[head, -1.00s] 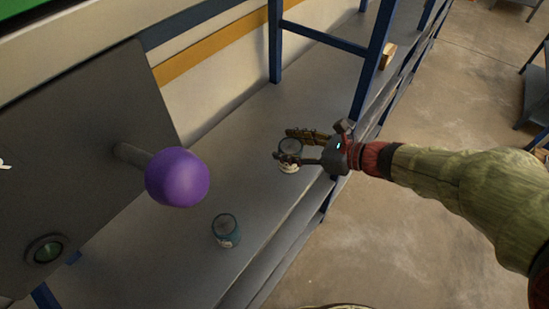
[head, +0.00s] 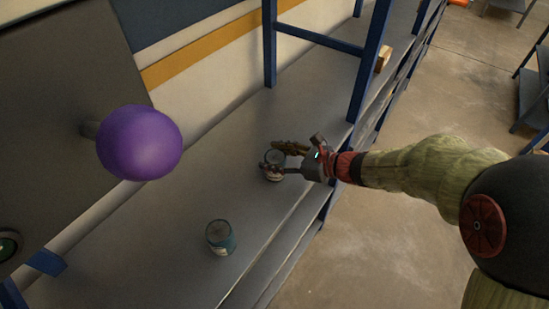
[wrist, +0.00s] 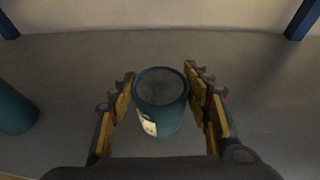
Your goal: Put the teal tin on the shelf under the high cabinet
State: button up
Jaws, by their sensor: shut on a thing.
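A teal tin (wrist: 160,105) with a dark grey top and a pale label stands upright between the two fingers of my gripper (wrist: 161,98) in the wrist view. My gripper is shut on it. In the head view my gripper (head: 279,162) reaches in from the right, and the held tin (head: 274,172) is partly hidden by a finger. It is at or just above the grey shelf (head: 175,205); I cannot tell if it touches. A second teal tin (head: 220,237) stands on the shelf nearer the camera. It also shows cut off at the left edge of the wrist view (wrist: 14,110).
A purple ball knob (head: 140,142) sticks out from a dark grey panel (head: 60,90) at upper left. Blue posts (head: 371,60) and a crossbar stand beyond the gripper. A small yellowish block (head: 384,58) lies past them. The shelf between the tins is clear.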

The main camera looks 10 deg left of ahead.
jog(key=shift+f, duration=0.1)
jog(key=o, duration=1.3)
jog(key=shift+o, duration=0.2)
jog(key=shift+r, duration=0.2)
jog(key=p+v, duration=0.3)
jog(key=v, duration=0.9)
jog(key=shift+s+f, duration=0.1)
